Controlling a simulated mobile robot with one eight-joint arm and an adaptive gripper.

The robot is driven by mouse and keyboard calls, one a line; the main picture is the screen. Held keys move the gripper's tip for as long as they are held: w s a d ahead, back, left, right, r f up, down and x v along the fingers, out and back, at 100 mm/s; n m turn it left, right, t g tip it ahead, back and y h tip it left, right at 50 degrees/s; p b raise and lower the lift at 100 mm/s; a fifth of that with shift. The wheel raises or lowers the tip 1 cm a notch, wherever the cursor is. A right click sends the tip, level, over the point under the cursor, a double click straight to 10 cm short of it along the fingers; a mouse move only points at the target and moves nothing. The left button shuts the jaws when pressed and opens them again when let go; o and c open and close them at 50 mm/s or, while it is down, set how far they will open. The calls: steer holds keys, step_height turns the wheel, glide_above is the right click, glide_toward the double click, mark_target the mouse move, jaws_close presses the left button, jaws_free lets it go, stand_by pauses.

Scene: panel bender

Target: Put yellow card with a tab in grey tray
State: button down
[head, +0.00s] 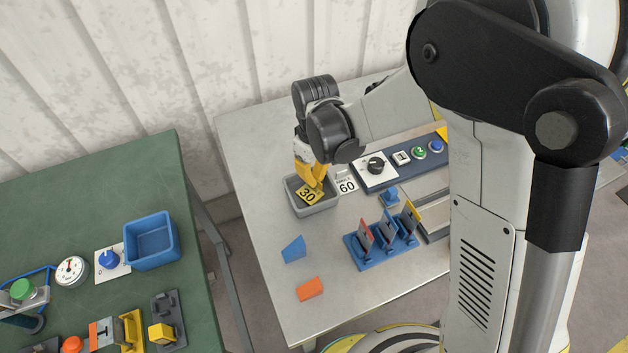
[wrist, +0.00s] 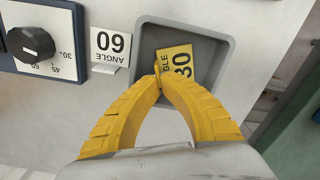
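The yellow card with a tab (head: 308,196), marked 30, is inside or just over the grey tray (head: 325,206) on the light table. In the wrist view the card (wrist: 180,62) lies within the outline of the tray (wrist: 222,92). My gripper (head: 316,178) points down over the tray. Its yellow fingertips (wrist: 159,74) meet at the card's tab and look shut on it. I cannot tell whether the card touches the tray floor.
A white card marked 60 (head: 346,183) stands beside the tray, near a panel with a black knob (head: 376,165). A blue rack (head: 365,257) with coloured cards is nearer. Blue (head: 294,249) and orange (head: 310,289) pieces lie in front. A green table (head: 60,215) stands left, across a gap.

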steer(key=shift+f, duration=0.25)
steer(key=c, duration=1.9)
jaws_free()
steer(key=shift+r, duration=0.15)
step_height(320, 180, up, 12)
steer(key=p, duration=0.4)
steer(key=s+d+r+m+t, duration=0.2)
steer(key=s+d+r+m, duration=0.1)
steer(key=d, duration=0.4)
steer(key=s+d+r+m+t, duration=0.3)
steer(key=s+d+r, duration=0.1)
steer(key=d, duration=0.3)
steer(key=s+d+r+m+t, duration=0.2)
steer(key=s+d+r+m, duration=0.1)
steer(key=d, duration=0.4)
steer(key=s+r, duration=0.1)
steer(key=s, duration=0.1)
steer(key=shift+s+d+r+m, duration=0.2)
steer(key=shift+s+d+m, duration=0.1)
